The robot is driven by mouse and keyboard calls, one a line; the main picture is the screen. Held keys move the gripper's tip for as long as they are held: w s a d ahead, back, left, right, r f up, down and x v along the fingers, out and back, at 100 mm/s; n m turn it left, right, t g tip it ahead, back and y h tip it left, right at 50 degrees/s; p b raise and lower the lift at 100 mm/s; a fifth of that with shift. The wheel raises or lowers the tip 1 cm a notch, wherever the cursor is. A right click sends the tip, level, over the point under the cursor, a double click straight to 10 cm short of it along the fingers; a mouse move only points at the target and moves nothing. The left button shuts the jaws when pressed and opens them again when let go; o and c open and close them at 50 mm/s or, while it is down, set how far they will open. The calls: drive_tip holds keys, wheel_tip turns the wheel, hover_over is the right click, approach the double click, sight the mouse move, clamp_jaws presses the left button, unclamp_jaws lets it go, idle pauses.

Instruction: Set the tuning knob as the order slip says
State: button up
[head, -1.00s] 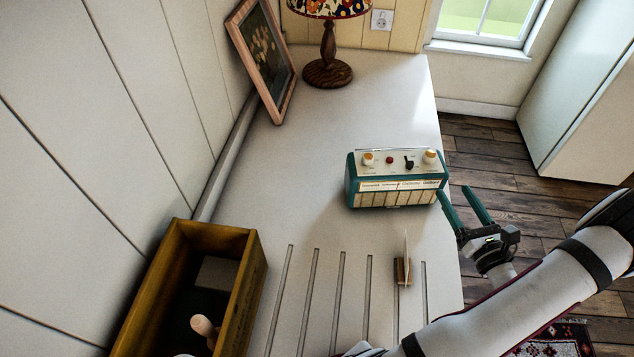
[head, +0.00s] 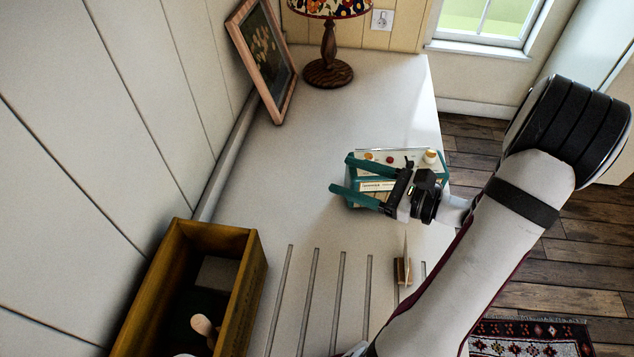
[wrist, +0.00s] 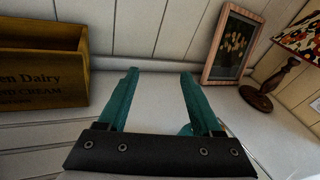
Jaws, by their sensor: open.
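A teal and cream radio (head: 428,157) stands on the white counter in the head view, partly covered by my gripper. A white-and-orange knob (head: 431,156) shows at its right end, and an orange one (head: 369,156) and a red button (head: 390,159) show to the left. I cannot tell which is the tuning knob. My gripper (head: 340,175) is open and empty, in front of or above the radio, its teal fingers pointing left. A small slip in a wooden holder (head: 403,270) stands nearer the camera; its writing cannot be read. In the wrist view my fingers (wrist: 158,85) are apart with nothing between.
A yellow wooden crate (head: 252,262) with items inside stands at the lower left; it also shows in the wrist view (wrist: 42,65). A framed picture (head: 262,60) and a lamp (head: 328,70) stand at the back. Counter left of the radio is clear.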

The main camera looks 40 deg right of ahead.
drive_tip(key=w+a+r+n+g+y, duration=0.1)
drive_tip(key=a+n+g+y, duration=0.1)
drive_tip(key=a, duration=0.5)
drive_tip(key=shift+w+r+n+g+y, duration=0.25)
drive_tip(key=shift+n+g+y, duration=0.15)
drive_tip(key=shift+n, duration=0.4)
drive_tip(key=m+t+h, duration=0.4)
drive_tip(key=m+h, duration=1.2)
drive_tip(key=h, duration=0.1)
approach(433, 159)
drive_tip(key=x, duration=1)
drive_tip(key=shift+w+d, duration=0.3)
drive_tip(key=shift+w, duration=0.3)
